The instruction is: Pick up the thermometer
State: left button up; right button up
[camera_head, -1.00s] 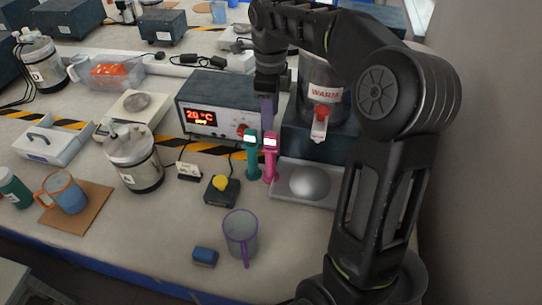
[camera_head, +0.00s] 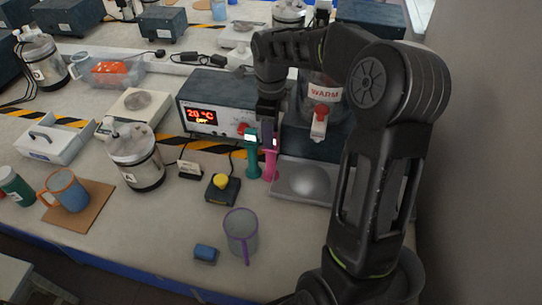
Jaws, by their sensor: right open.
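Two upright handheld devices that look like thermometers stand side by side near the front of the control box. One is teal (camera_head: 253,163) with a lit white display, and one is pink (camera_head: 269,168). The fingers partly cover the pink one's upper part. I cannot tell whether they touch it. My left gripper is not in view.
A control box (camera_head: 205,112) reading 20 °C stands behind. A metal tray (camera_head: 302,180) and a "WARM" dispenser (camera_head: 323,92) are to the right. A yellow-button box (camera_head: 222,188), a purple-handled mug (camera_head: 240,232) and a blue block (camera_head: 205,253) are in front.

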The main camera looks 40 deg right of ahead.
jog(key=shift+f, duration=0.65)
jog(key=shift+c, duration=0.3)
grip_shut()
dwell(1.0)
